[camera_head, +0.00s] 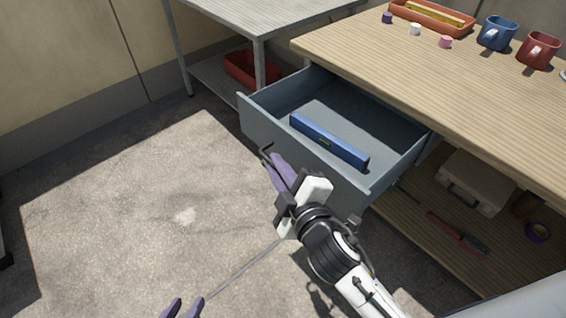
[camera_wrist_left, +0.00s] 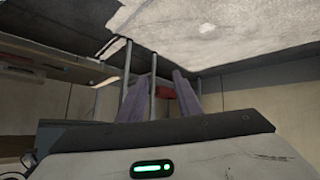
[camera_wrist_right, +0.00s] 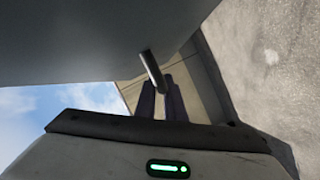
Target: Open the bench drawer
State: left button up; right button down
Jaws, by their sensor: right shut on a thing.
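The grey bench drawer (camera_head: 262,121) is pulled well out from under the wooden bench top (camera_head: 400,70), and its inside shows. A long blue box (camera_head: 328,141) lies in it. My right gripper (camera_head: 273,160) is at the drawer's front, shut on the dark bar handle (camera_head: 265,149). In the right wrist view the handle (camera_wrist_right: 150,66) runs to the fingertips of that gripper (camera_wrist_right: 160,88). My left gripper (camera_head: 183,308) is low at the bottom edge of the head view, away from the drawer. Its fingers stand apart and empty in the left wrist view (camera_wrist_left: 166,85).
On the bench are an orange tray (camera_head: 432,19), a blue mug (camera_head: 497,35), a red mug (camera_head: 538,50) and small cups. A case (camera_head: 478,184) and tools lie on the shelf below. A metal table (camera_head: 255,18) stands left. The floor before the drawer is clear.

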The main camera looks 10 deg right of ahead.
jog(key=c, duration=1.8)
grip_release()
jog(key=shift+c, duration=0.2)
jog(key=shift+r, duration=0.4)
notch_tip(320, 180, up, 9)
jog(key=p, duration=0.4)
jog(key=shift+f, duration=0.1)
jog(key=shift+r, duration=0.25)
pick_arm(q)
jog(key=shift+a+r+m+g, duration=0.3)
jog(key=shift+a+r, duration=0.05)
jog(key=shift+r, duration=0.4)
